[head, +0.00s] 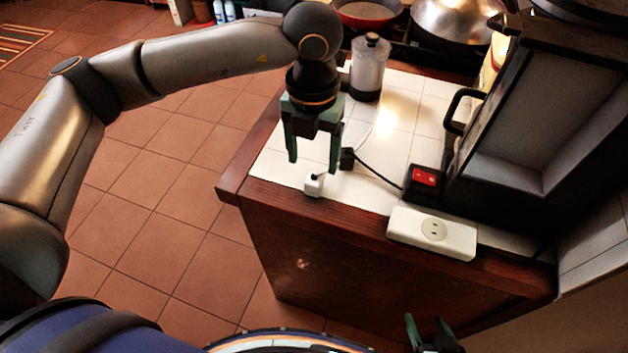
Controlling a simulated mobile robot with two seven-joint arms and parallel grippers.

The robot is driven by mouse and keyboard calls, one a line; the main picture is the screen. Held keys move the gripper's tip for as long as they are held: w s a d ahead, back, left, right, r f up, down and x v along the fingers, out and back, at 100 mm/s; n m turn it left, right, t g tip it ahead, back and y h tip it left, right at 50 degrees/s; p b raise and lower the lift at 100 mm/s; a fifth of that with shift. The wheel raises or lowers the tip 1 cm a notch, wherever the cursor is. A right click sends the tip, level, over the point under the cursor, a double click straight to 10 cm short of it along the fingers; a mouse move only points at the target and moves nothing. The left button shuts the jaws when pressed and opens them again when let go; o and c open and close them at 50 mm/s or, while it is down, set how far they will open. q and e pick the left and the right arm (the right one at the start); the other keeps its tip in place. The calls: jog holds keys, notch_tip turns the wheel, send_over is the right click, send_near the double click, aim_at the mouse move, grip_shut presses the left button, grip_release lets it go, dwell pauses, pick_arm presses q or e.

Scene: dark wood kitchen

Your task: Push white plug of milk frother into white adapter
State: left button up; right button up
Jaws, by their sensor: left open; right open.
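The white plug (314,185) lies on the white tiled counter near its left front edge. My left gripper (313,165) is open, pointing down above the white plug, with its green fingers on either side as seen from here. I cannot tell how much height separates them. The white adapter (415,228), with a round socket on its face, lies on the counter's front edge further right. The milk frother (369,70), a grey cylinder with a dark lid, stands behind my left gripper; a pale cord runs down from it. My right gripper (424,322) is open and empty at the bottom edge.
A black plug (347,158) with a black cord lies just right of my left gripper. The cord runs towards a red switch (424,177) beside a large open black appliance (540,120). Pans (455,22) stand at the back. Some counter between plug and adapter is clear.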

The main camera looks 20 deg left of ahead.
aim_at(314, 180)
pick_arm(q)
jog(key=shift+f, duration=1.3)
jog(key=shift+w+f+p, duration=0.1)
jog(key=shift+f+p, duration=0.4)
jog(key=shift+f, duration=2.1)
grip_shut()
